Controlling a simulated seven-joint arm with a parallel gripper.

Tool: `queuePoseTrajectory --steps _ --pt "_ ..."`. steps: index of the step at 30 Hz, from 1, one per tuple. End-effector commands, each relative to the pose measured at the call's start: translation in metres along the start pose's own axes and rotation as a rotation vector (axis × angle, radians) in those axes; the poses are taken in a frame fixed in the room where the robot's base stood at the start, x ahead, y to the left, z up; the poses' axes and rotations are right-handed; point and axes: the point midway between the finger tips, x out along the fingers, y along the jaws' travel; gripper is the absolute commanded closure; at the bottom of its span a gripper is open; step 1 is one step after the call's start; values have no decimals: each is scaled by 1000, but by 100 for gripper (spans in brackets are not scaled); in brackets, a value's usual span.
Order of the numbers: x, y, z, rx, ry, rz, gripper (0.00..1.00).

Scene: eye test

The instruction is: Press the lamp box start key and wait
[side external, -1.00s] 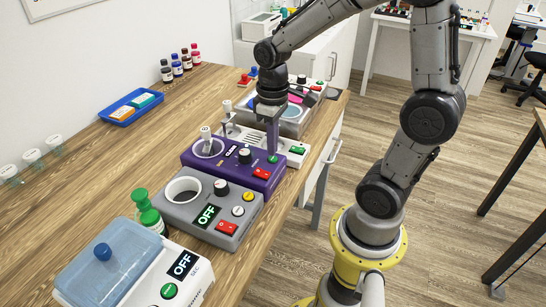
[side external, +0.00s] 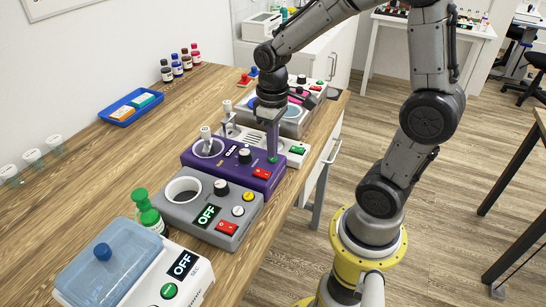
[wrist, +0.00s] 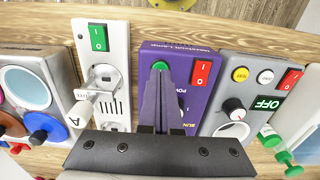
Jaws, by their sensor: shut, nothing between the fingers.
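The lamp box is the purple box (side external: 228,172) on the bench, with a black knob (side external: 245,156), a red rocker switch (side external: 262,174) and a round opening holding a white-topped piece (side external: 206,135). It also shows in the wrist view (wrist: 183,76). Its round green key (wrist: 160,65) sits at the front edge beside the red rocker. My gripper (side external: 272,154) is shut and empty, pointing down with its fingertips (wrist: 160,74) at the green key, mostly covering it in the side view. Contact looks likely, but I cannot tell whether the key is pressed in. The fingers hide part of the panel in the wrist view.
A grey box (side external: 176,208) reading OFF stands close on one side, a white box with a green rocker (side external: 297,150) on the other. A green bottle (side external: 147,212) and a lidded white unit (side external: 188,285) are nearer. A blue tray (side external: 118,117) lies behind on open bench.

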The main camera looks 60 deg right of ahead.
Motion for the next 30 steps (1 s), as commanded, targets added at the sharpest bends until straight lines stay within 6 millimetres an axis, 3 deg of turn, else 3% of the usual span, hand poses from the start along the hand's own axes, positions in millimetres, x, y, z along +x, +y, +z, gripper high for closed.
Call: queuePoseTrajectory --steps 30 --pt "9 0 0 0 0 0 100"
